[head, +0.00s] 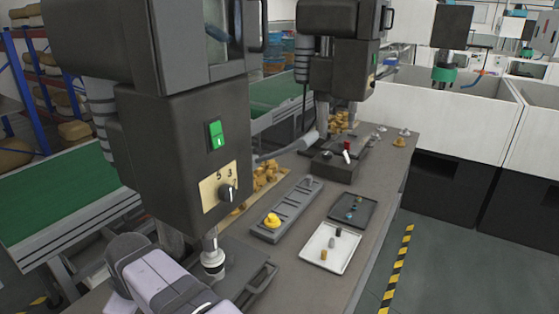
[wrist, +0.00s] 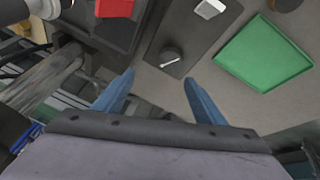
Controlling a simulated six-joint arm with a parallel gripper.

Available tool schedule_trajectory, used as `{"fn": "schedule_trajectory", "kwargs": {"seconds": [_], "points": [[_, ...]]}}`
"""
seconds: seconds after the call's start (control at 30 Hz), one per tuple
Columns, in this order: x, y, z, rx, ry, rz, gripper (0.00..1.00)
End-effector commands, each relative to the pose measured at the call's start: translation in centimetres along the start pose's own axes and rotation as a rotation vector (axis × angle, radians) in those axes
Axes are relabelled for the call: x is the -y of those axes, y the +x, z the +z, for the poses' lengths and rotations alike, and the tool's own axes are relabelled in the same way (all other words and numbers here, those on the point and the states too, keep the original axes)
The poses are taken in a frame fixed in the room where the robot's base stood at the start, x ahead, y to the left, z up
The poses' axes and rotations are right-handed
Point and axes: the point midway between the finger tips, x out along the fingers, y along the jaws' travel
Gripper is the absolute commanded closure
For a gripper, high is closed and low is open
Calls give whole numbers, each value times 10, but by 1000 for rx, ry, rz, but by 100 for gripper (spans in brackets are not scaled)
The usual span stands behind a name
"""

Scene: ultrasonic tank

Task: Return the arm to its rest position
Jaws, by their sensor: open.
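My gripper (wrist: 158,76) shows in the wrist view with its two blue fingers spread apart and nothing between them. Beyond the fingertips are a dark panel with a round black part (wrist: 171,56) and a grey surface. In the head view my pale arm enters at the lower left, in front of a dark drill-press-like machine (head: 185,150). The gripper's fingers cannot be made out in the head view.
The wrist view shows a green tray (wrist: 263,53), a white block (wrist: 209,8) and a red part (wrist: 114,8). On the bench in the head view are a white tray (head: 315,258) with small cylinders, a dark tray (head: 366,200) and a grey rack (head: 292,209) with a yellow piece.

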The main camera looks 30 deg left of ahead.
Motion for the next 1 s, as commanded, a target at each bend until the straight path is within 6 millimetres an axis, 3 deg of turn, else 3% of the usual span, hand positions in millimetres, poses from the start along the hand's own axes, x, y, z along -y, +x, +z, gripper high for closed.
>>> {"fn": "schedule_trajectory", "kwargs": {"seconds": [0.3,0.63,0.7,0.77,1.0], "points": [[-34,-125,13,96,-753,187,35],[-54,-208,39,247,-1208,279,35],[-63,-223,54,287,-1256,284,35],[-75,-226,72,305,-1219,273,35],[-112,-223,153,318,-890,228,35]]}}
